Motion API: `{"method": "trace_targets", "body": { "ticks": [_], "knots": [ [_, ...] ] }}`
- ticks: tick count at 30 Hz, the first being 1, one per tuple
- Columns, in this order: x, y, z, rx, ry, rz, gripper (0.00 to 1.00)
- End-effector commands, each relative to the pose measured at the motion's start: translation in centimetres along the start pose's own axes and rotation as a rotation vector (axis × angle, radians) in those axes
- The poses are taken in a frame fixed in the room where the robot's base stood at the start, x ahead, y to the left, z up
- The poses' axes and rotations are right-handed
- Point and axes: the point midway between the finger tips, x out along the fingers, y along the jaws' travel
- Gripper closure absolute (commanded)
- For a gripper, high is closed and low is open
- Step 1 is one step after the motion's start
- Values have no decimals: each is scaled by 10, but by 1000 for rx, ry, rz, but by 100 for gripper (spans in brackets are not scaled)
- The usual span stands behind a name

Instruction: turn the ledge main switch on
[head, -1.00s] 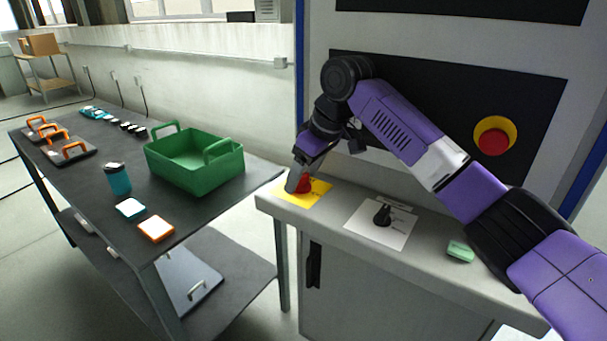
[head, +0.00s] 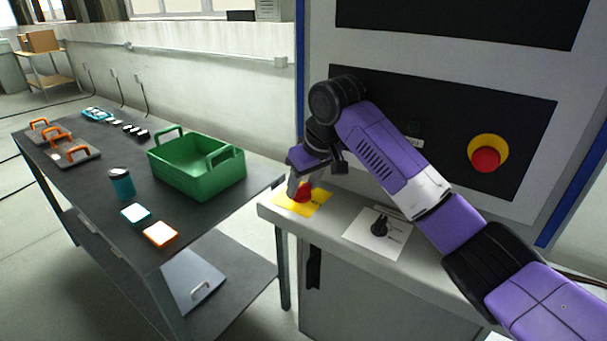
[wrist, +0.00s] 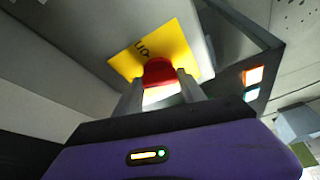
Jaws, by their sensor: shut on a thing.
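The ledge main switch is a red knob (head: 302,193) on a yellow plate (head: 318,199) at the left end of the grey ledge (head: 420,259). My gripper (head: 297,188) reaches down to it and is shut on the red knob. In the wrist view the red knob (wrist: 159,73) sits between the two fingers (wrist: 159,88), in front of the yellow plate (wrist: 181,45) with dark lettering. The lettering is partly covered, so I cannot tell the knob's exact setting.
A black rotary knob (head: 379,226) on a white plate (head: 368,241) stands right of the switch. A red and yellow button (head: 485,159) is on the upright panel behind. A dark table (head: 80,185) at left carries a green crate (head: 196,191), a teal cup (head: 121,184) and small boxes.

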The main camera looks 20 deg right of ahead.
Motion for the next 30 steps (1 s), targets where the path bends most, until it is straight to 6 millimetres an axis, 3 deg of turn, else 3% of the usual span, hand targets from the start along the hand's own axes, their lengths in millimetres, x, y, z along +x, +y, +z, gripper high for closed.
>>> {"method": "trace_targets", "body": {
  "ticks": [30],
  "knots": [
    [0,-7,-3,881,-4,367,93]
  ]
}}
